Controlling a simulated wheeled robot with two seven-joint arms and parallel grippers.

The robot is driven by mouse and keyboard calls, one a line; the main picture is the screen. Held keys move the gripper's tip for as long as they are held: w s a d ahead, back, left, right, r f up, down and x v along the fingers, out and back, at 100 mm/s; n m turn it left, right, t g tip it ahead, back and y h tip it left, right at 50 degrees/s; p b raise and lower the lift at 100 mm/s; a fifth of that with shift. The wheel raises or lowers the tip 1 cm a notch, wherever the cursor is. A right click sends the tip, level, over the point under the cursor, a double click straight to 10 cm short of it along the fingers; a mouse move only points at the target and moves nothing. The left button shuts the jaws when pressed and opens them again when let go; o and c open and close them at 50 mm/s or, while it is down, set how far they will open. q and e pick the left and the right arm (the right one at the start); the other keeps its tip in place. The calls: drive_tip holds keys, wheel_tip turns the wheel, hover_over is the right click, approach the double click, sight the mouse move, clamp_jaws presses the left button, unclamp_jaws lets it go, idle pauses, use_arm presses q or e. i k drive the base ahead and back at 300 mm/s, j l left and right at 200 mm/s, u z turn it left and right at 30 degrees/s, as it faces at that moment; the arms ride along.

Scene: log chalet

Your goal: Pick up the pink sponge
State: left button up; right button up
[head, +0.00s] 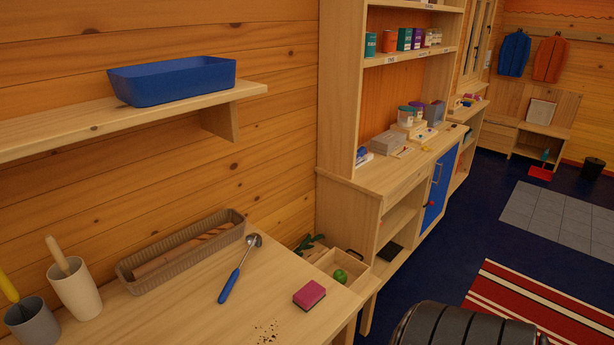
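The pink sponge (309,295) lies on the wooden worktop (190,315), near its right end. It is a small block with a pink top and a darker side. Nothing covers it. Dark crumbs (266,331) are scattered on the worktop just in front and to the left of it. Neither of my grippers shows in the head view.
A blue-handled ladle (236,272) lies left of the sponge. A long woven basket (126,276) and two cups (78,296) (33,324) holding utensils stand farther left. A wooden box (323,263) with a green ball is behind right. A blue bin (172,84) sits on the shelf above.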

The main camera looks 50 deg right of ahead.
sight(311, 294)
drive_tip(key=z, duration=1.7)
drive_tip(key=i+l+u, duration=0.15)
drive_tip(key=l, duration=0.2)
